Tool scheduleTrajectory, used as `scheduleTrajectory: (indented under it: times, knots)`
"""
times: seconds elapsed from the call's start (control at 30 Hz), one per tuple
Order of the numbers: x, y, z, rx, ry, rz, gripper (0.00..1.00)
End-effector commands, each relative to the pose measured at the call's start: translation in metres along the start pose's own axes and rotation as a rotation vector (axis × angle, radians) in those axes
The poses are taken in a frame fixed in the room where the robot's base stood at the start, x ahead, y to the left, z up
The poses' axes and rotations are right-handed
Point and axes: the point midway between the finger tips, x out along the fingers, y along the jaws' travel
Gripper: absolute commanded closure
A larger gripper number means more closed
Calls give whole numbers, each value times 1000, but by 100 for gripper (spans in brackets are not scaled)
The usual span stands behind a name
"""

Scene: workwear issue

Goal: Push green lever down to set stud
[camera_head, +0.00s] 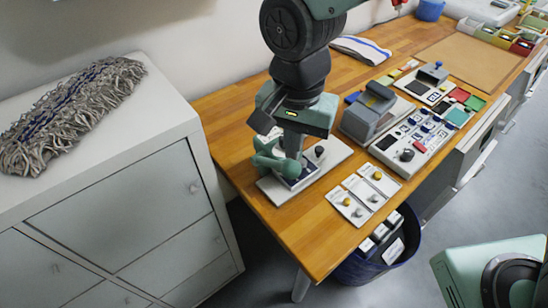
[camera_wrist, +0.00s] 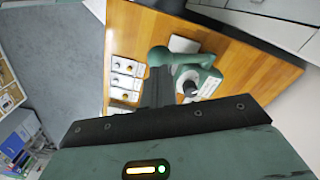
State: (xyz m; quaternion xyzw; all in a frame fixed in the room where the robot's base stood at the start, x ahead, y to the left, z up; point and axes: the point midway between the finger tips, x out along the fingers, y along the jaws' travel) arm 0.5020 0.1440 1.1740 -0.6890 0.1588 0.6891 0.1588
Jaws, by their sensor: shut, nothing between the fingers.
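The green stud press stands on a white base plate (camera_head: 329,161) near the left end of the wooden table. Its green lever (camera_head: 268,160) has a rounded end, which also shows in the wrist view (camera_wrist: 158,56). My gripper (camera_head: 293,155) points down over the press, its dark fingers shut and empty. In the wrist view the fingers (camera_wrist: 159,75) overlap the press, with the lever's round end just beyond their tips. I cannot tell whether they touch it. The stud itself is not clearly visible, and part of the press is hidden behind my gripper.
White cards with studs (camera_head: 347,206) lie right of the press near the table's front edge. A grey machine (camera_head: 370,112) and a panel with blue pieces stand farther right. A dark bin (camera_head: 352,271) is below the edge. A mop head (camera_head: 68,112) lies on the white cabinet (camera_head: 130,147).

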Motion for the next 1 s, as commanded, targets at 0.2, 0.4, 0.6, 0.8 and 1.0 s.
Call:
scheduleTrajectory:
  times: [0.2,0.4,0.6,0.8,1.0]
  knots:
    - [4,0,0,0,0,0,100]
    - [10,0,0,0,0,0,100]
    - [16,0,0,0,0,0,100]
    - [16,0,0,0,0,0,100]
    - [21,2,1,0,0,1,100]
